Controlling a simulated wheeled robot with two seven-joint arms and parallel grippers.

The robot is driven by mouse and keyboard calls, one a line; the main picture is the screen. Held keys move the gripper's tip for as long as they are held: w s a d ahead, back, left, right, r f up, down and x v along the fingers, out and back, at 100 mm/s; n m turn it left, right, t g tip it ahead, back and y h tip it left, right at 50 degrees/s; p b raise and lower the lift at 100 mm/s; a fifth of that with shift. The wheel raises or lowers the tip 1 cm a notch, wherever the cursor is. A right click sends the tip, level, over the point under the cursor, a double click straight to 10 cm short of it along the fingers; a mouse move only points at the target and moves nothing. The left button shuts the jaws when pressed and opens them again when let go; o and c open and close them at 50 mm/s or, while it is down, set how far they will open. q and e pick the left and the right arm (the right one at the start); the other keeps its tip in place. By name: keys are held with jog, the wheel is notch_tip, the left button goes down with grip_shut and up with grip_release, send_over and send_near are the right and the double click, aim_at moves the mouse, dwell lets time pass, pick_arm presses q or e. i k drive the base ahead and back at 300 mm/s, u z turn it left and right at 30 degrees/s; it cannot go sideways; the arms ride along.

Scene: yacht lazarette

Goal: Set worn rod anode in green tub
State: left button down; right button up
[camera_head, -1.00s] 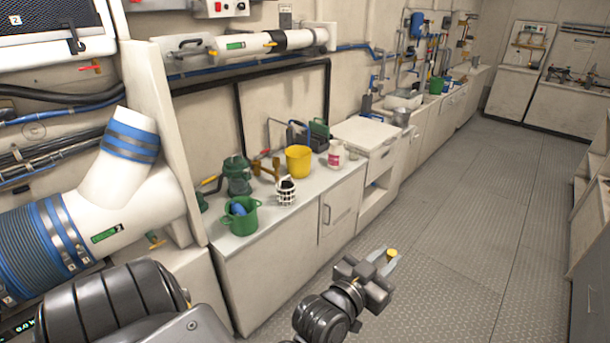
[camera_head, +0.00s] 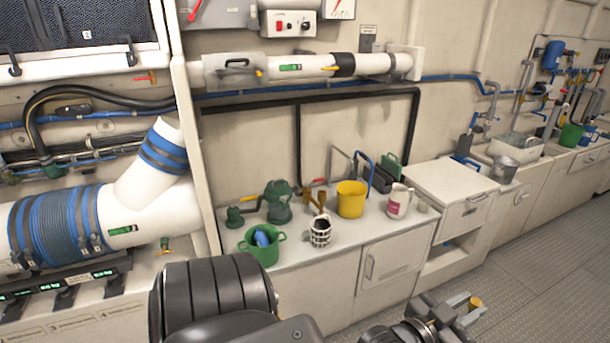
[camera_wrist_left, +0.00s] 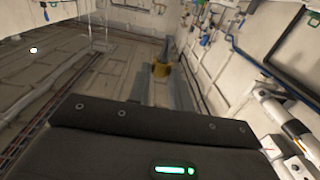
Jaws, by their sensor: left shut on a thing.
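The green tub (camera_head: 270,254) stands near the front left of the white counter, with a blue item (camera_head: 262,238) inside. My left gripper (camera_head: 471,304) is at the bottom right of the head view, in front of the counter and well to the right of the tub. It is shut on the rod anode, whose yellow end (camera_head: 475,302) shows at the fingertips. In the left wrist view, the anode's yellow head (camera_wrist_left: 161,69) has a grey rod pointing away from the wrist. Its wear cannot be judged. My right gripper is out of view.
A black-and-white basket-like cup (camera_head: 320,233), a dark green strainer (camera_head: 278,203), a yellow bucket (camera_head: 351,199) and a white jug (camera_head: 398,201) stand near the tub. White piping (camera_head: 150,205) is at the left. The floor (camera_head: 530,275) at right is clear.

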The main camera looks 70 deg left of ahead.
aim_at(252, 243)
jog(key=u, duration=0.8)
jog(key=i, duration=0.85)
jog(key=u, duration=0.9)
